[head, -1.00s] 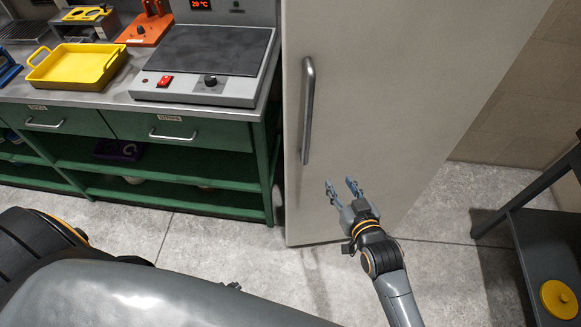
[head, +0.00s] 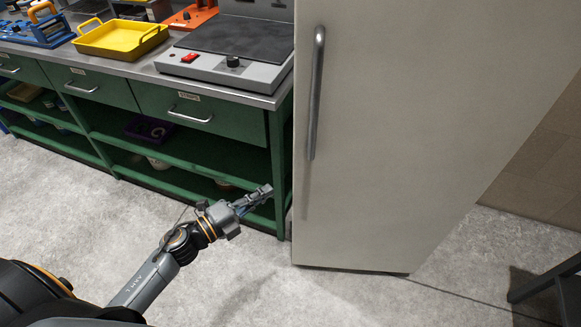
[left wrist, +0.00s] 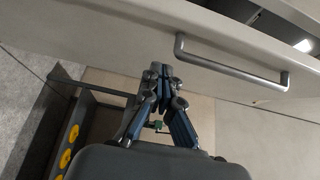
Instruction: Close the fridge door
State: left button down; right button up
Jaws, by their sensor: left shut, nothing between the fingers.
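The fridge door (head: 420,140) is a tall pale grey panel at the right of the head view, with a vertical metal bar handle (head: 316,95) near its left edge. How far it stands open is hard to tell. My left gripper (head: 264,192) is shut and empty, low beside the door's left edge and below the handle. In the left wrist view, its closed fingertips (left wrist: 160,72) point toward the pale door (left wrist: 110,30), left of the handle (left wrist: 230,66). Contact with the door cannot be told. My right gripper is out of view.
A green bench (head: 205,108) with drawers and open shelves stands left of the fridge. It carries a hotplate (head: 225,65) and a yellow tray (head: 120,38). A dark frame (head: 545,282) stands at lower right. The floor (head: 250,280) in front is clear.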

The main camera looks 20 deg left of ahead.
pick_arm(q)
jog(key=shift+w+a+p+x, duration=0.25)
jog(key=shift+a+x, duration=0.15)
jog(key=shift+x, duration=1.6)
jog(key=shift+w+a+p+x, duration=0.25)
jog(key=shift+a+x, duration=0.15)
jog(key=shift+x, duration=1.55)
jog(key=shift+w+a+p+x, duration=0.25)
jog(key=shift+a+x, duration=0.15)
jog(key=shift+x, duration=1.6)
